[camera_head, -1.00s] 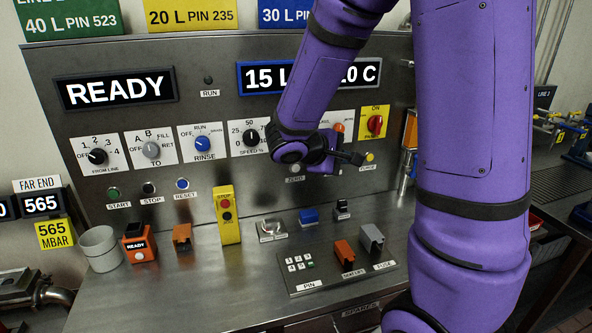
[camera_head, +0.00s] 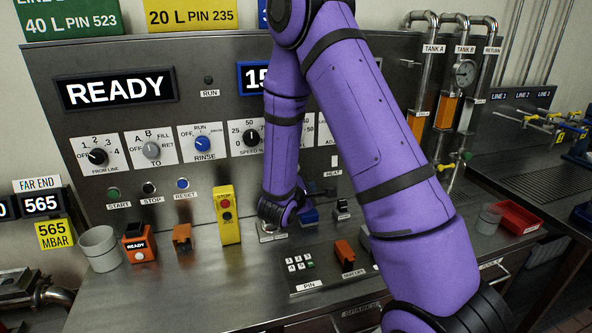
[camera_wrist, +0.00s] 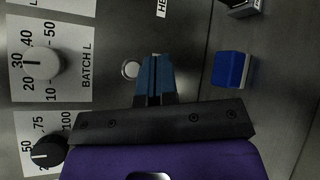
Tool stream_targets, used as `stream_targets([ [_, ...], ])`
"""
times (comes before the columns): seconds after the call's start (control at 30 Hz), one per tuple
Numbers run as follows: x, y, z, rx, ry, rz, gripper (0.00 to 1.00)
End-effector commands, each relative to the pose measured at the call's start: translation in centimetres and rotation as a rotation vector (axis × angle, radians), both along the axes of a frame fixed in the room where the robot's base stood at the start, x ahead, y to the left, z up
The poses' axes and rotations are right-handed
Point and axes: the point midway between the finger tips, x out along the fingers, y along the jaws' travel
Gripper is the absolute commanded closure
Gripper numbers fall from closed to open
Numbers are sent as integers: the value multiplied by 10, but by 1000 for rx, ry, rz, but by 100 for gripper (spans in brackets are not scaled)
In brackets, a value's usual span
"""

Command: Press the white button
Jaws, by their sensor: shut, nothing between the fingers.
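A small round whitish button (camera_wrist: 130,69) sits on the steel panel in the wrist view. My gripper (camera_wrist: 154,60) is shut and empty. In this view its fingertips are just right of the button; I cannot tell whether they touch anything. The button's label is not readable here. In the head view my arm hides this part of the panel, and the fingertips are not clearly visible. An orange box marked READY (camera_head: 138,245) with a small white spot on its front stands on the bench at left.
A batch knob (camera_wrist: 42,64) and a speed knob (camera_wrist: 47,152) flank the wrist view's left side. A blue block (camera_wrist: 230,69) is at right. In the head view, a yellow STOP box (camera_head: 227,215) and keypad (camera_head: 299,264) are near my wrist.

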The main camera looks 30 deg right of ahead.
Motion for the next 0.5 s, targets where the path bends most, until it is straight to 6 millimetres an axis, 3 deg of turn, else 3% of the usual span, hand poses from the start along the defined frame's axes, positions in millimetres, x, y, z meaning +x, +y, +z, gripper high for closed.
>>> stream_targets([
  [0.23,6,-2,0,0,0,-1,100],
  [0.5,36,-11,0,1,-1,-3,100],
])
